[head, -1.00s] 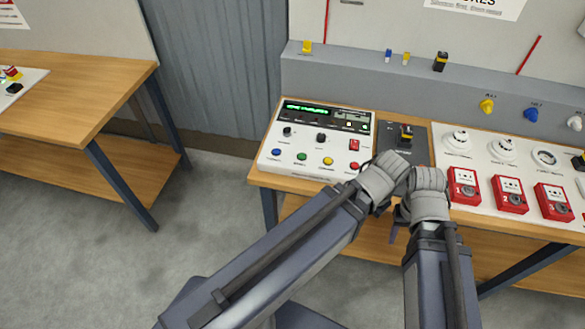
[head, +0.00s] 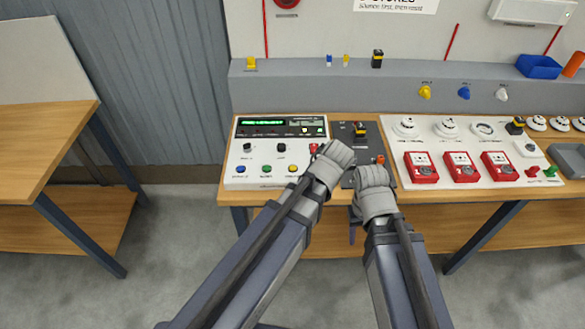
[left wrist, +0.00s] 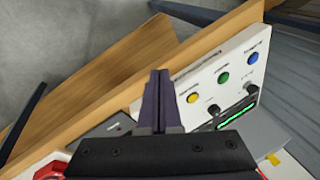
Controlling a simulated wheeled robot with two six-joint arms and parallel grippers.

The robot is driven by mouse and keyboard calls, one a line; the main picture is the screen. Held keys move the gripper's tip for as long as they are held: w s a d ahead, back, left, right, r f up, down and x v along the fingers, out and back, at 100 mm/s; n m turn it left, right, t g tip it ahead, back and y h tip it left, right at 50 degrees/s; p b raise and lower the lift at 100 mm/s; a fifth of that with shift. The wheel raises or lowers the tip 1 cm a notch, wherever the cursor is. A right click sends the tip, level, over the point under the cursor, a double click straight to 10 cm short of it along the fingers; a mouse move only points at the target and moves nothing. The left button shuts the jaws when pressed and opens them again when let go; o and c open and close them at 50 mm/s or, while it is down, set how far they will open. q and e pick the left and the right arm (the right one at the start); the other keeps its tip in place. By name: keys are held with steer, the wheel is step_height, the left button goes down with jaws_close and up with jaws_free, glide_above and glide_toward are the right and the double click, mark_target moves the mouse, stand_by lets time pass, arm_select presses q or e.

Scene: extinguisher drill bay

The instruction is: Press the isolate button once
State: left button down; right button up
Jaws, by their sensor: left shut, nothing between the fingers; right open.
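The white control panel (head: 262,158) on the bench has a row of round buttons: blue (head: 241,169), green (head: 266,168) and yellow (head: 293,168). The labels are too small to read, so I cannot tell which is isolate. The red button is hidden by my left arm. In the left wrist view, my left gripper (left wrist: 158,75) is shut and empty over the panel's edge, beside the yellow button (left wrist: 193,98); green (left wrist: 223,76) and blue (left wrist: 253,57) lie farther right. I see no contact. My right gripper (head: 355,236) is open, partly hidden, low before the bench edge.
A dark plate with a yellow-and-black switch (head: 360,129) stands right of the panel. Farther right, a white board (head: 455,185) carries detectors and red call points. Another wooden table (head: 50,140) stands left, with open floor between.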

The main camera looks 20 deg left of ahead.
mark_target(294, 170)
arm_select(q)
steer(key=w+a+r+n+t+y, duration=0.1)
steer(key=w+a+r+y, duration=0.1)
steer(key=w+a, duration=0.2)
steer(key=w+a+r+n+t+y, duration=0.1)
steer(key=w+a+r+n+t, duration=0.1)
steer(key=w, duration=0.8)
steer(key=shift+a+r+t+y, duration=0.35)
steer(key=shift+a+r, duration=0.2)
steer(key=shift+a, duration=0.4)
steer(key=shift+f, duration=0.1)
step_height(294, 170, down, 9)
steer(key=b, duration=0.9)
steer(key=shift+f+b, duration=0.3)
steer(key=shift+b, duration=0.15)
steer(key=shift+f+b, duration=0.4)
stand_by(0.6)
steer(key=shift+r, duration=0.15)
stand_by(0.3)
steer(key=shift+r+p, duration=0.7)
steer(key=shift+p, duration=0.15)
